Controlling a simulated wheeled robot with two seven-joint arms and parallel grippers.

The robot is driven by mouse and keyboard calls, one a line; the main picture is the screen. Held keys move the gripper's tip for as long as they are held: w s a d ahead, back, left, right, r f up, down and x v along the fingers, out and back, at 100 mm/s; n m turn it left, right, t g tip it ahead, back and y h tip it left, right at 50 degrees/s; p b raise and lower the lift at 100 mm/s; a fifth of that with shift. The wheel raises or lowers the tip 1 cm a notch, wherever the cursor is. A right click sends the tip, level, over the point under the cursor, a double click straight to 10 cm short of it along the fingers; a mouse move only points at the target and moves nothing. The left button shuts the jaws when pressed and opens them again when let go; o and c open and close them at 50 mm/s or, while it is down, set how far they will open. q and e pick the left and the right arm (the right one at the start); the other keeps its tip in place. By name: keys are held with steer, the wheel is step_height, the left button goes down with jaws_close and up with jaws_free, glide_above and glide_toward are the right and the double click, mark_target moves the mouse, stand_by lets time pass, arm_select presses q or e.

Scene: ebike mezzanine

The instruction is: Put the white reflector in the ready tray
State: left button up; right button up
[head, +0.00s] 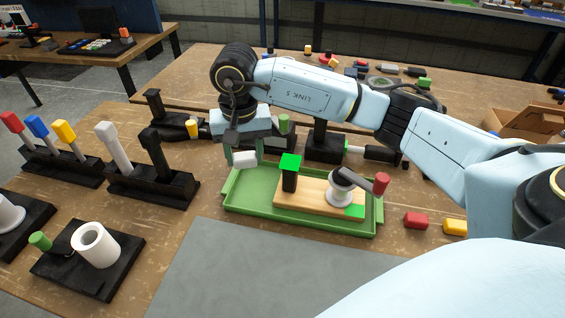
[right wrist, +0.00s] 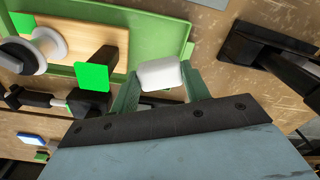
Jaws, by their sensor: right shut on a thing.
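The white reflector (head: 244,159) is a small white block with rounded edges. My right gripper (head: 243,156) is shut on it and points down at the back left of the green ready tray (head: 300,227). In the right wrist view the reflector (right wrist: 161,74) sits between the green fingers, in front of the tray's edge (right wrist: 160,28). It appears held above the tray; the exact gap is unclear. In the tray lies a wooden board (head: 318,209) with a black post with a bright green top, a white spool and a red-ended handle. My left gripper is not in view.
A red block (head: 416,220) and a yellow block (head: 455,227) lie right of the tray. Black racks with coloured handles (head: 60,165) and a stand with a white roll (head: 95,245) are at left. A grey mat (head: 240,275) in front is clear.

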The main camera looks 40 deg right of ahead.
step_height(320, 180, down, 2)
steer(key=w+d+m, duration=0.2)
steer(key=w+m, duration=0.1)
steer(key=m, duration=0.2)
glide_above(253, 187)
step_height(253, 187, down, 6)
steer(key=shift+r, duration=0.15)
step_height(253, 187, down, 4)
steer(key=shift+f, duration=0.1)
steer(key=shift+f, duration=0.15)
steer(key=o, duration=0.7)
steer(key=shift+o, duration=0.3)
